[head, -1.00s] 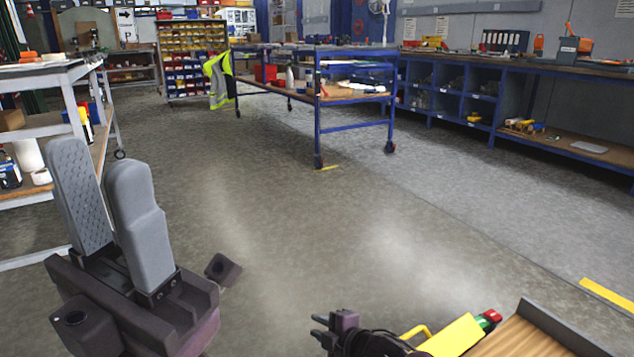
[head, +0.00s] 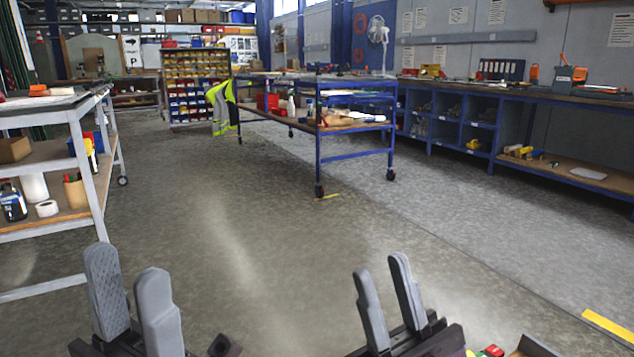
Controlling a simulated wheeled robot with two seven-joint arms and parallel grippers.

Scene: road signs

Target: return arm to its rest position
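My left gripper (head: 130,268) is at the bottom left, its two grey fingers pointing up with a gap between them; it is open and holds nothing. My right gripper (head: 381,270) is at the bottom centre-right, its fingers up and apart; it is open and empty. Both are above the floor in front of me, and the lower arm links are cut off by the bottom edge. No road sign can be made out clearly.
A grey shelf trolley (head: 78,150) stands close on the left. A blue wheeled table (head: 318,150) is ahead, and a blue workbench (head: 507,122) runs along the right. The middle floor is clear.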

